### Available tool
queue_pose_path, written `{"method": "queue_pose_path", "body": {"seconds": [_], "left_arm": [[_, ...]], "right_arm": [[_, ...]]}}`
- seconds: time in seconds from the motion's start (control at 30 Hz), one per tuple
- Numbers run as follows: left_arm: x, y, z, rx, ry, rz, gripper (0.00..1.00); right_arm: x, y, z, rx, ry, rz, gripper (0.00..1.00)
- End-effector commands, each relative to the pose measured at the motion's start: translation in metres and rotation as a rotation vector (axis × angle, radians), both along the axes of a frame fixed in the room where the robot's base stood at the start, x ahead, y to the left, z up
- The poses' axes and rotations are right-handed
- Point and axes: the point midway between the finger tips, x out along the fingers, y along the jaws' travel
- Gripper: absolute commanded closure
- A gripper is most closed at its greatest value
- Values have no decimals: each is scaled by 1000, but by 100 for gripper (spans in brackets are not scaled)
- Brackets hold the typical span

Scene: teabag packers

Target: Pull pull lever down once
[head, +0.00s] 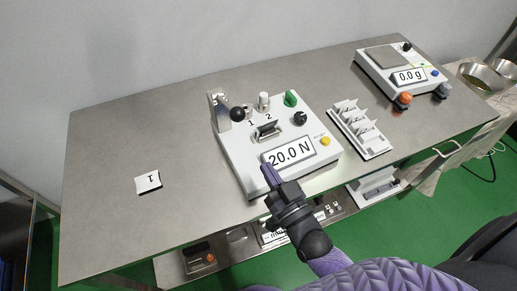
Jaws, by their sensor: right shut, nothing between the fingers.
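The white tester box (238,157) stands on the grey table. Its display (289,153) reads 20.0 N. The pull lever (223,108) stands at the box's back left, with a black ball knob (237,114) at its end. A silver knob, a green switch (290,98), a black dial (300,118) and a yellow button (325,141) are also on the box. My right gripper (269,172) is shut and empty, over the front edge of the box just below the display, apart from the lever. My left gripper is not in view.
A white card marked 1 (148,182) lies on the table (110,215) at left. A white rack (360,133) stands right of the box. A scale (391,70) reading 0.0 g is at the back right. The left part of the table is mostly clear.

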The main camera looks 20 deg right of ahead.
Motion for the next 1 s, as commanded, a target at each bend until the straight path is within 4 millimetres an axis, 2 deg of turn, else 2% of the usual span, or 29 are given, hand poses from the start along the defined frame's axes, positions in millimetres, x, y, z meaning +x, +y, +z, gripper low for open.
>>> {"method": "queue_pose_path", "body": {"seconds": [0.1, 0.3, 0.8, 0.87, 0.97, 1.0], "left_arm": [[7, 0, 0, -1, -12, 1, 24], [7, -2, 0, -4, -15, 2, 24], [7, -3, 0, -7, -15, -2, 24], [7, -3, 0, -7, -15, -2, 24], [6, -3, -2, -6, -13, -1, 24], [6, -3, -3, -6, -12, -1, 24]], "right_arm": [[-22, -4, -6, 0, 2, -1, 100], [-39, -7, -8, 1, -3, -1, 100], [-40, -7, -13, -5, 10, 1, 100], [-42, -7, -33, -31, 79, 2, 100], [-60, -10, -108, -127, 352, 17, 100], [-76, -12, -147, -176, 501, 25, 100]]}}
